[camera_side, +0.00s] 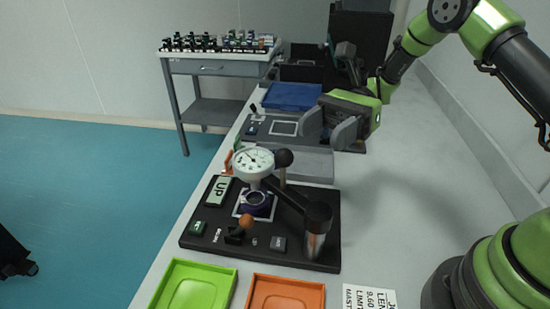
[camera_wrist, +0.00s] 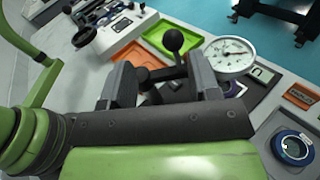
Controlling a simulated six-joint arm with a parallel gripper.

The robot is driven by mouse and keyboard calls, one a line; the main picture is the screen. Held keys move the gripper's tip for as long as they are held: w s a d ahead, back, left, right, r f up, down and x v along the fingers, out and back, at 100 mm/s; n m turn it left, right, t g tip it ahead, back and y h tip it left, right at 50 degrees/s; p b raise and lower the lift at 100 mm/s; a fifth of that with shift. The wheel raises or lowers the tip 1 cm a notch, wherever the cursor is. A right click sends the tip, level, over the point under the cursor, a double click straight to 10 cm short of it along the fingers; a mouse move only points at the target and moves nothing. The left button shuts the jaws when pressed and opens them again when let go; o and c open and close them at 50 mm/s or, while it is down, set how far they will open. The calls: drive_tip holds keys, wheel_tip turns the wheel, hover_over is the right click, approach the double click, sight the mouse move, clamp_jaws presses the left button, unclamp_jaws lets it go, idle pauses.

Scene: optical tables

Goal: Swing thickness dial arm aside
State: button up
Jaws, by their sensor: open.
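The thickness dial (camera_side: 253,162) is a round white gauge on a black arm (camera_side: 288,194) that reaches from a dark post (camera_side: 317,232) on the black base plate (camera_side: 205,243). A black ball knob (camera_side: 284,157) stands beside the dial. A dark purple ring piece (camera_side: 256,203) sits beneath the dial. My gripper (camera_side: 329,128) is open and empty, above and behind the knob. In the wrist view, the knob (camera_wrist: 173,40) shows beyond and between the spread fingers of my gripper (camera_wrist: 163,80), with the dial (camera_wrist: 230,56) to its right. I cannot tell contact there.
A green tray (camera_side: 232,286) and an orange tray (camera_side: 320,290) lie at the front, beside a printed card (camera_side: 369,297). A blue tray (camera_side: 292,96) is farther back. A blue-ringed piece (camera_wrist: 292,147) lies at the right of the wrist view. The bench's right side is clear.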

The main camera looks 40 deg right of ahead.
sight(276, 160)
drive_tip(key=shift+m+t+y, duration=0.5)
drive_tip(key=shift+m+y, duration=0.2)
drive_tip(key=shift+m, duration=0.1)
drive_tip(key=a, duration=0.3)
drive_tip(key=a+f, duration=0.1)
drive_tip(key=a, duration=0.2)
drive_tip(key=a+f, duration=0.1)
drive_tip(key=a, duration=0.2)
drive_tip(key=shift+a, duration=0.25)
clamp_jaws()
